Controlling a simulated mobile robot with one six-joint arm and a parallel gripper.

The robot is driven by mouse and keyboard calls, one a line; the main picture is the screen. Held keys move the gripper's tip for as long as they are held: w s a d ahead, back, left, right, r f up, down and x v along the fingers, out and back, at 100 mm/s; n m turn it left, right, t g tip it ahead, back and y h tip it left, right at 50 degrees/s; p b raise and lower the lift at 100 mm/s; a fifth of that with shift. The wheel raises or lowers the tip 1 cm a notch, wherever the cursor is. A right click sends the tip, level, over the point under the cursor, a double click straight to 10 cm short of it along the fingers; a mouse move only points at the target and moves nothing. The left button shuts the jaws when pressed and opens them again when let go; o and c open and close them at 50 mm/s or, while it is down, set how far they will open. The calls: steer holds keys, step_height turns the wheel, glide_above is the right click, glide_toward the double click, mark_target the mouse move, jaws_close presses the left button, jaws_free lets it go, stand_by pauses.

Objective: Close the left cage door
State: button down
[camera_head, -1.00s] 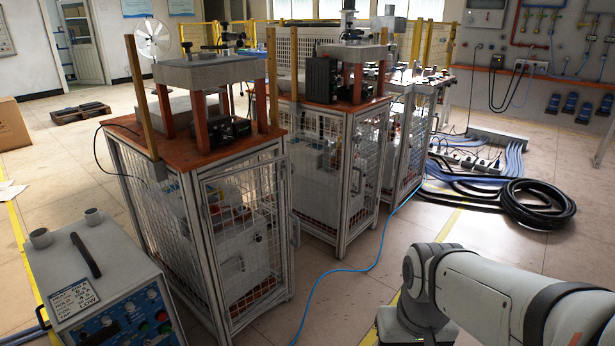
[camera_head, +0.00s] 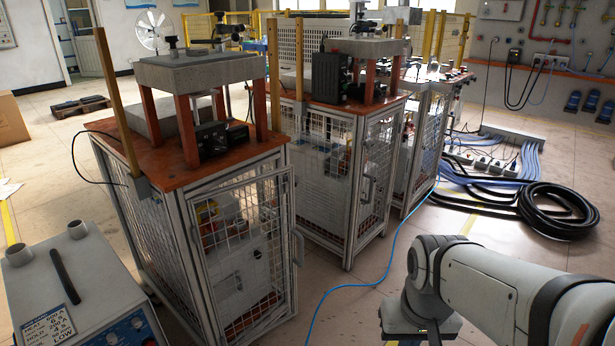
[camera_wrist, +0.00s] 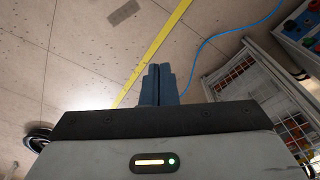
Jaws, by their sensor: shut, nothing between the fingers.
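The left cage (camera_head: 133,210) stands left of centre in the head view, with a brown top. Its mesh door (camera_head: 243,255) faces the front. The door's handle (camera_head: 298,248) is on its right edge, and that edge stands a little out from the cage's right post, so the door looks slightly ajar. My gripper (camera_wrist: 159,70) is shut and empty in the wrist view, above the floor. The head view shows my arm at lower right, apart from the door; the fingers do not show there. A mesh cage (camera_wrist: 290,128) lies right of the gripper; which one I cannot tell.
A second cage (camera_head: 325,190) stands behind and right of the left one. A grey control box (camera_head: 95,285) is at lower left. A blue cable (camera_head: 375,283) crosses the floor, and a black hose coil (camera_head: 560,210) lies at right. Floor between door and arm is mostly clear.

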steer(key=w+d+f+t+h, duration=0.15)
steer(key=w+t, duration=0.25)
steer(key=w, duration=0.9)
steer(key=n+t+y, duration=0.8)
steer(key=t+y, duration=0.1)
steer(key=y, duration=0.4)
glide_toward(293, 194)
steer(key=b+x, duration=0.4)
steer(key=x, duration=0.1)
steer(key=shift+w+a, duration=0.15)
steer(key=shift+w+a+r, duration=0.1)
steer(key=shift+w+a, duration=0.3)
steer(key=shift+w, duration=0.1)
